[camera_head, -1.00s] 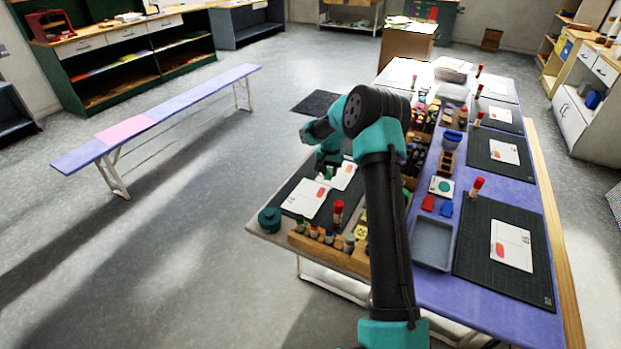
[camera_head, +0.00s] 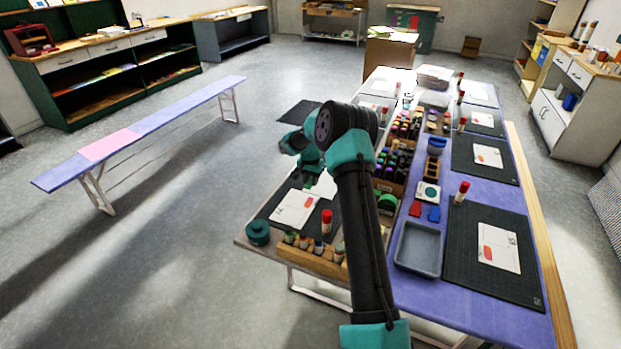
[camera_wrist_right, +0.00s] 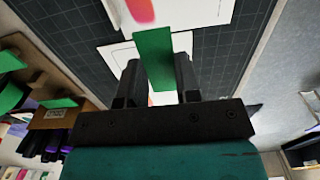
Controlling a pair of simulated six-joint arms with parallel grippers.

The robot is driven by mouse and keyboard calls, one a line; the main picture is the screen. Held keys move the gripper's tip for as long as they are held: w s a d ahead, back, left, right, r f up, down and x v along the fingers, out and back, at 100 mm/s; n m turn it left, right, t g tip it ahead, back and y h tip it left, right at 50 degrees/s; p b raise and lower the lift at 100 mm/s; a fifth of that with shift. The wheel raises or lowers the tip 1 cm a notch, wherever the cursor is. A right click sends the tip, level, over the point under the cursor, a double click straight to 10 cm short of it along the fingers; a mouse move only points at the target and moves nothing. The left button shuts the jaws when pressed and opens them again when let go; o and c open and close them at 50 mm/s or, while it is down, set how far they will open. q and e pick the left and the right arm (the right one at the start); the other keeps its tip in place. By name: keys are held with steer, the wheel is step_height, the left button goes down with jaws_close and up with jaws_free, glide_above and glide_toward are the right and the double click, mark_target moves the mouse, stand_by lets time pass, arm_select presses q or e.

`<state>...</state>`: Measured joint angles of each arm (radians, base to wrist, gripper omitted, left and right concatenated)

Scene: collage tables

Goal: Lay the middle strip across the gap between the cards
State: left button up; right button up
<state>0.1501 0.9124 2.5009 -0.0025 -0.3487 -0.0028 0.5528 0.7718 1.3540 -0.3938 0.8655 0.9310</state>
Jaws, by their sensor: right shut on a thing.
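My right gripper (camera_wrist_right: 157,66) is shut on a green strip (camera_wrist_right: 153,46), which sticks out past the fingertips. In the head view this gripper (camera_head: 311,172) is at the near left of the table, over a dark cutting mat (camera_head: 268,207). One white card (camera_head: 294,208) with a red-orange mark lies on the mat, and a second white card (camera_head: 325,186) lies partly behind my arm. In the wrist view a card (camera_wrist_right: 195,12) and another white card (camera_wrist_right: 118,52) show beyond and behind the strip. Whether the strip touches them I cannot tell. My left gripper is out of view.
A wooden rack of small bottles (camera_head: 322,262), a red-capped glue stick (camera_head: 326,222) and a round green tub (camera_head: 257,233) stand near the mat. A grey tray (camera_head: 418,248) and another mat (camera_head: 465,270) lie right of my arm. Boxes of supplies fill the table's middle.

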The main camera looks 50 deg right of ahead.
mark_target(310, 194)
steer(key=shift+f, duration=2.55)
steer(key=o, duration=0.7)
steer(key=shift+r, duration=0.1)
step_height(310, 194, up, 17)
steer(key=shift+r, duration=0.15)
